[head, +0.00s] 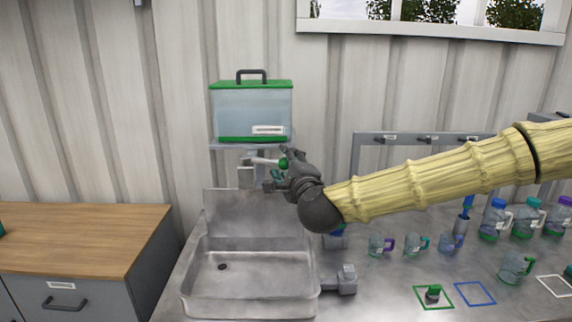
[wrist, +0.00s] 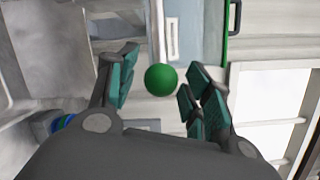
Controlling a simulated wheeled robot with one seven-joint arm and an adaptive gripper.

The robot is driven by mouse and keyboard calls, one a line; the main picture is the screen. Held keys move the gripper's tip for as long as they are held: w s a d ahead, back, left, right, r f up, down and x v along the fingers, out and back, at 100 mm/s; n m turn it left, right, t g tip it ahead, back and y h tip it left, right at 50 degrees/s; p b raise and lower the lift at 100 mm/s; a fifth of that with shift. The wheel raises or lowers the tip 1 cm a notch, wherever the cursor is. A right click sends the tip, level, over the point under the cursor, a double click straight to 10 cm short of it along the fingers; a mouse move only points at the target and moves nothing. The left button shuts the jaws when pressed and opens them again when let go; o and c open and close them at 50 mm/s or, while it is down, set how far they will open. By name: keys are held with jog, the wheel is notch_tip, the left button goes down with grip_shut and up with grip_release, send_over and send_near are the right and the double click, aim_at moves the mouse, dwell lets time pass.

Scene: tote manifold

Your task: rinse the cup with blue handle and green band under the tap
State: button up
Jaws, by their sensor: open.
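My gripper (head: 281,176) is open beside the tap lever, to the right of the spout block (head: 246,175). In the wrist view the green ball knob (wrist: 160,80) lies between the open fingers (wrist: 158,88), with gaps to both sides. The knob (head: 284,163) also shows in the head view. A blue and green item (head: 338,230), perhaps the cup, is mostly hidden behind my wrist, at a grey block right of the sink. A blue and green item (wrist: 62,122) also shows in the wrist view. A blue-handled cup (head: 449,243) stands on the counter; its band is unclear.
The metal sink (head: 222,294) is empty below the tap. A clear tote (head: 251,112) with a green lid sits above it. Cups with purple (head: 377,245) and teal (head: 413,244) handles, a green cup (head: 512,268) and several bottles (head: 494,219) stand right. A wooden-topped cabinet (head: 75,235) is left.

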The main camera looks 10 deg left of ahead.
jog(key=v, duration=1.1)
jog(key=shift+s, duration=0.3)
jog(key=shift+d, duration=0.1)
